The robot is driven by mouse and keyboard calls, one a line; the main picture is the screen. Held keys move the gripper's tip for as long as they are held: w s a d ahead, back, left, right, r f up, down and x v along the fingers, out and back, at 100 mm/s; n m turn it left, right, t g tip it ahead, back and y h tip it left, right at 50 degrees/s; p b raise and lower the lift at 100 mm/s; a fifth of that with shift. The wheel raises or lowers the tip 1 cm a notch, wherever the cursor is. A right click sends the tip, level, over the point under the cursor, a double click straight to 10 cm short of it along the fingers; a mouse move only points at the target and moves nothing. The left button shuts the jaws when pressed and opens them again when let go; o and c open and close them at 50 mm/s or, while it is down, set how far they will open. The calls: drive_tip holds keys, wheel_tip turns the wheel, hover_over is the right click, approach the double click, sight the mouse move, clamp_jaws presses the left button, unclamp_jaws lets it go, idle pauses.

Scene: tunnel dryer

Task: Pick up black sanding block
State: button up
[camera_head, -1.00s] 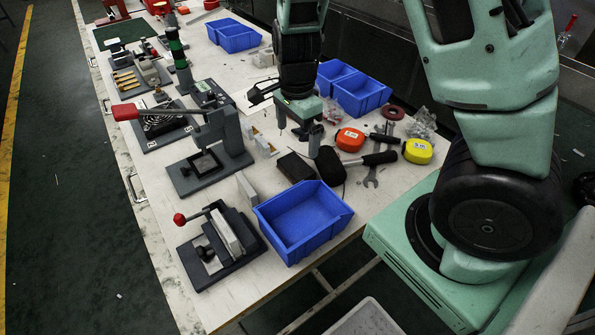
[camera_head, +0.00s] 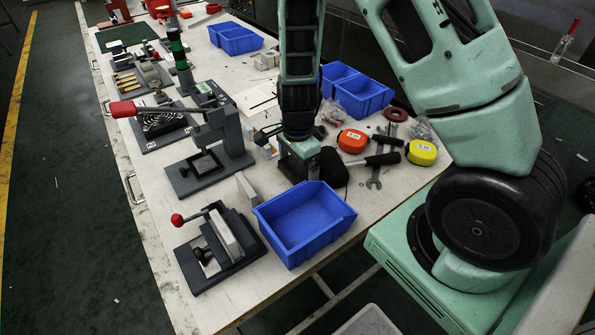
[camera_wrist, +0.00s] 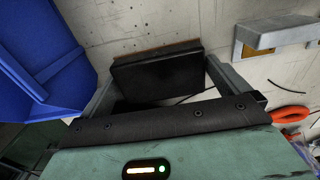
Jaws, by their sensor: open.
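The black sanding block (camera_wrist: 157,76) lies on the pale worktop, with a brown strip along its far edge. In the wrist view it sits between the two fingers of my gripper (camera_wrist: 160,70). The fingers are open, one on each side of the block, with a small gap showing at the right; contact at the left is hard to tell. In the head view my gripper (camera_head: 299,163) is low over the block (camera_head: 292,168), just behind the near blue bin, and hides part of it.
The near blue bin (camera_head: 347,218) stands just in front of the block. A black-headed mallet (camera_head: 333,168), an orange tape measure (camera_head: 351,141), a yellow one (camera_head: 421,152) and a wrench (camera_head: 377,172) lie to the right. A grey press (camera_head: 222,150) stands to the left.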

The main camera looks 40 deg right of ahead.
sight(297, 167)
drive_tip(key=c, duration=0.7)
drive_tip(key=shift+r, duration=0.1)
wheel_tip(297, 167, up, 10)
drive_tip(key=p, duration=0.2)
